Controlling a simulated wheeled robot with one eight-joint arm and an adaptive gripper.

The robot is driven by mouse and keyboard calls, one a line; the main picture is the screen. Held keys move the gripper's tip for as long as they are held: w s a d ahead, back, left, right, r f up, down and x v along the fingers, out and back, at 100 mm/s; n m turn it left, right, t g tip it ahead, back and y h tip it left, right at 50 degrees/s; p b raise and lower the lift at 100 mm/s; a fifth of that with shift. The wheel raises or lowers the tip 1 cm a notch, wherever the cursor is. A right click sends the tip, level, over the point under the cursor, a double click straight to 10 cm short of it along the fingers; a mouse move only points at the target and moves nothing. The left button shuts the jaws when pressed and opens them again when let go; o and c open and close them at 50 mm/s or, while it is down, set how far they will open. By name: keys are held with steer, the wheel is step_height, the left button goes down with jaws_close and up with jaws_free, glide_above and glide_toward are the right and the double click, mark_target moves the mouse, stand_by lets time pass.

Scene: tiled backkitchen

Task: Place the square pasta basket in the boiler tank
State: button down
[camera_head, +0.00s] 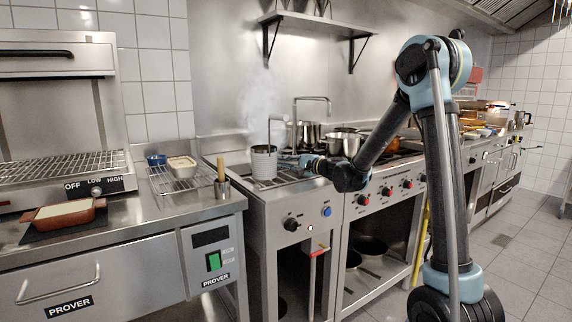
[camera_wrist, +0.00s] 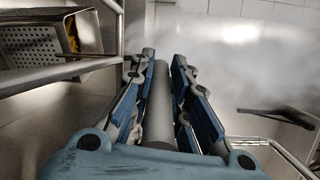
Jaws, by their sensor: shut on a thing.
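The boiler (camera_head: 309,207) is a steel unit left of the stove, with a blue button and a dark knob on its front. A ribbed metal vessel (camera_head: 264,161), apparently round, stands at its top, with steam above it. My gripper (camera_head: 305,161) is beside this vessel, to its right. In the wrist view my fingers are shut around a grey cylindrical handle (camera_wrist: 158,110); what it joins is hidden. The inside of the tank is not clear in either view.
A metal rod (camera_wrist: 60,75) crosses the left of the wrist view, and another bar (camera_wrist: 280,150) runs at the right. Pots (camera_head: 345,142) stand on the stove to the right. A counter with a wire rack (camera_head: 170,182) and a wooden-handled tool (camera_head: 221,172) is to the left.

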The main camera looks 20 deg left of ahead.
steer(key=shift+s+f, duration=0.3)
steer(key=shift+s, duration=0.1)
steer(key=c, duration=1.5)
jaws_free()
steer(key=shift+c, duration=0.2)
steer(key=shift+s, duration=0.1)
steer(key=shift+r, duration=0.1)
steer(key=shift+w+a+r, duration=0.1)
steer(key=shift+w+r, duration=0.05)
steer(key=shift+w, duration=0.05)
steer(key=v, duration=1.2)
steer(key=shift+w, duration=0.3)
steer(key=shift+r, duration=0.15)
